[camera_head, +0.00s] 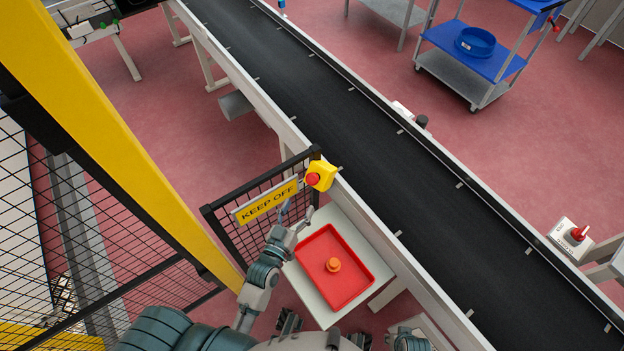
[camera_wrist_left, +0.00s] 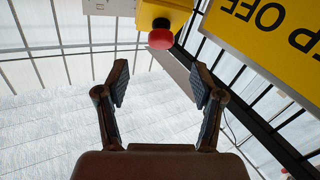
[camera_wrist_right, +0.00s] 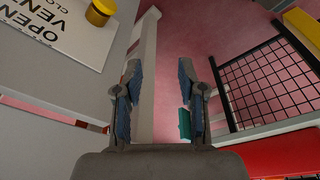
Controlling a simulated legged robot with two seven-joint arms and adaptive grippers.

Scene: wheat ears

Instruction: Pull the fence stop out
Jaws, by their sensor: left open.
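The fence stop is a red mushroom button (camera_head: 313,179) on a yellow box (camera_head: 325,171) at the top corner of the black mesh fence panel, beside the conveyor. In the left wrist view the red button (camera_wrist_left: 160,40) shows beyond the fingertips, under its yellow box (camera_wrist_left: 166,12). My left gripper (camera_head: 296,212) is open and empty, below the button and apart from it. Its two fingers (camera_wrist_left: 160,83) stand wide in the left wrist view. My right gripper (camera_wrist_right: 160,80) is open in the right wrist view, with nothing between its fingers.
A yellow KEEP OFF sign (camera_head: 267,201) hangs on the fence beside the button. A red tray (camera_head: 352,298) with an orange knob-like piece (camera_head: 333,265) lies below. The black conveyor (camera_head: 400,190) runs behind. Another red control (camera_head: 579,233) stands at far right.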

